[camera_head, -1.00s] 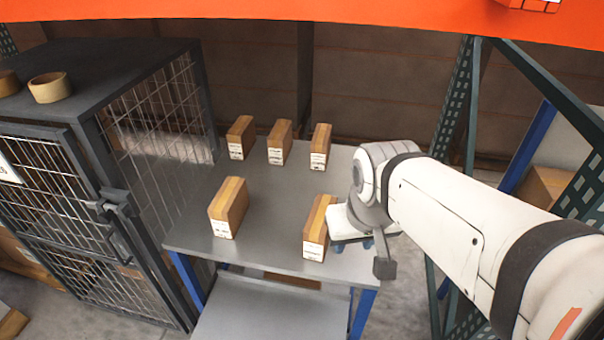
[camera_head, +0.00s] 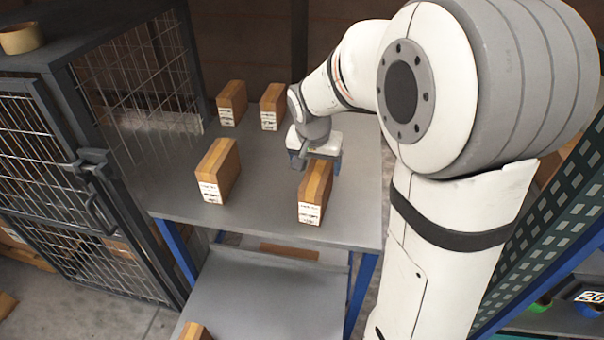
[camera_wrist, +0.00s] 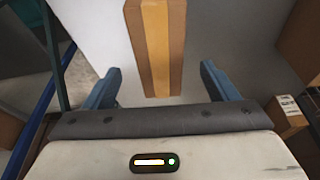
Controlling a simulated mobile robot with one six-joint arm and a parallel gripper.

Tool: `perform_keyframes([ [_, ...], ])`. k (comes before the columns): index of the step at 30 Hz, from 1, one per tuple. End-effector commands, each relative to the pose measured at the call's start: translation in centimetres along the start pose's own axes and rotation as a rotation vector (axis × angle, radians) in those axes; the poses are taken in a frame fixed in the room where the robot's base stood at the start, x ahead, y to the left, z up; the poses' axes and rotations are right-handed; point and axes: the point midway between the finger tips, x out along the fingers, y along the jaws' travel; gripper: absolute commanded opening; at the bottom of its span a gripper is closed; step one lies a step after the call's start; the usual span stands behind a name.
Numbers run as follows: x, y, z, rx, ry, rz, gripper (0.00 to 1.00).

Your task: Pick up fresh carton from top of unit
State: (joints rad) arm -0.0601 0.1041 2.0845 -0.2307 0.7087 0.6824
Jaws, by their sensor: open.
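Several tan cartons with white labels stand upright on the grey top of the unit (camera_head: 262,215). The front right carton (camera_head: 315,190) is right by my gripper (camera_head: 317,163). Others are the front left carton (camera_head: 218,170) and two back cartons, left (camera_head: 232,102) and right (camera_head: 271,106). No label text is readable, so I cannot tell which is the fresh one. In the wrist view my gripper (camera_wrist: 160,72) is open, its blue fingers apart, with a carton (camera_wrist: 158,45) showing between them, not gripped. My arm hides part of the back of the top.
A dark wire cage (camera_head: 140,90) stands left of the unit, with a tape roll (camera_head: 20,38) on it. A lower shelf (camera_head: 260,290) juts out below the top. A perforated green rack post (camera_head: 550,220) rises at the right. In the wrist view another carton (camera_wrist: 288,115) stands right of my gripper.

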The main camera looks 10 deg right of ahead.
Motion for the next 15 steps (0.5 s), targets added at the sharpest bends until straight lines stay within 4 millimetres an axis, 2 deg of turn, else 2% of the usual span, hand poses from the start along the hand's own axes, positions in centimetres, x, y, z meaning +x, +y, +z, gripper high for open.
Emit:
perform_keyframes([
  [4,1.8,-0.5,-0.4,0.017,0.002,0.004,0.80],
  [11,4.3,-0.3,-0.5,0.019,0.001,0.004,0.80],
  [15,6.4,0.0,-0.6,0.018,-0.001,0.006,0.80],
])
